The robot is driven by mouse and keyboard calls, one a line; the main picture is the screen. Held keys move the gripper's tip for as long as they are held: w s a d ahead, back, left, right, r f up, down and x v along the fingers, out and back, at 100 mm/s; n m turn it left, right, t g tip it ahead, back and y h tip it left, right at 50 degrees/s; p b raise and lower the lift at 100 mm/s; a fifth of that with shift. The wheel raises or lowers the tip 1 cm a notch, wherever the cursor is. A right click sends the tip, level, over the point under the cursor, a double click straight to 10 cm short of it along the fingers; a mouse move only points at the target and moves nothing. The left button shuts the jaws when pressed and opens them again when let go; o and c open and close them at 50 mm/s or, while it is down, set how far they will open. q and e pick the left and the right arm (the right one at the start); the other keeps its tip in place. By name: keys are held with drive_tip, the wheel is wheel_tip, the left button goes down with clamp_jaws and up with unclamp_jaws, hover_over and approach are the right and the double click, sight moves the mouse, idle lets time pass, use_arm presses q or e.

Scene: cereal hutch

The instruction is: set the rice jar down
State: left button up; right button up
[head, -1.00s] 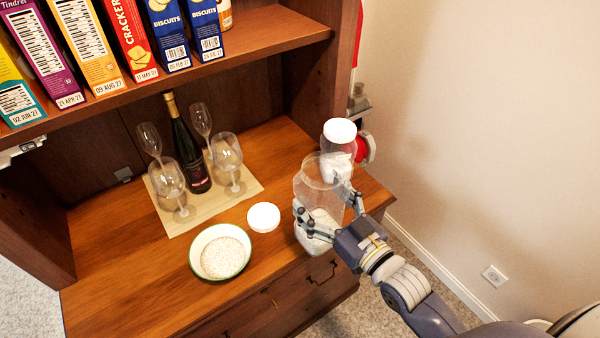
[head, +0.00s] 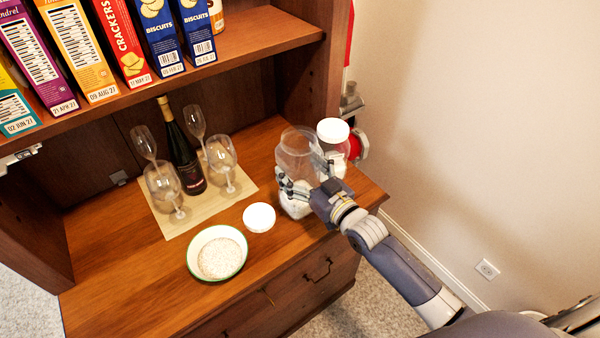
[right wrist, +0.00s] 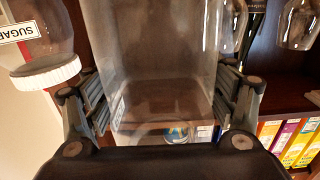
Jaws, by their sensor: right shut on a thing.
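The rice jar (head: 299,150) is clear, open-topped and upright, with white rice low inside. My right gripper (head: 304,187) is shut around its sides. The jar is over the right part of the wooden counter (head: 130,262); I cannot tell whether its base touches the wood. In the right wrist view the clear jar (right wrist: 160,65) fills the middle between the two fingers (right wrist: 160,108). A loose white lid (head: 259,217) lies on the counter left of the jar. A white bowl (head: 193,266) with a green rim holds rice. My left gripper is not in view.
A white-lidded sugar jar (head: 333,131) stands close behind and right of the rice jar; its label shows in the right wrist view (right wrist: 18,32). A bottle (head: 184,155) and several glasses stand on a mat (head: 200,221). Boxes (head: 120,45) fill the shelf above.

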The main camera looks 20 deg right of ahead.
wheel_tip(320, 180, down, 2)
idle(0.5)
drive_tip(key=shift+f, duration=0.2)
drive_tip(key=o, duration=2)
drive_tip(key=shift+o, duration=0.2)
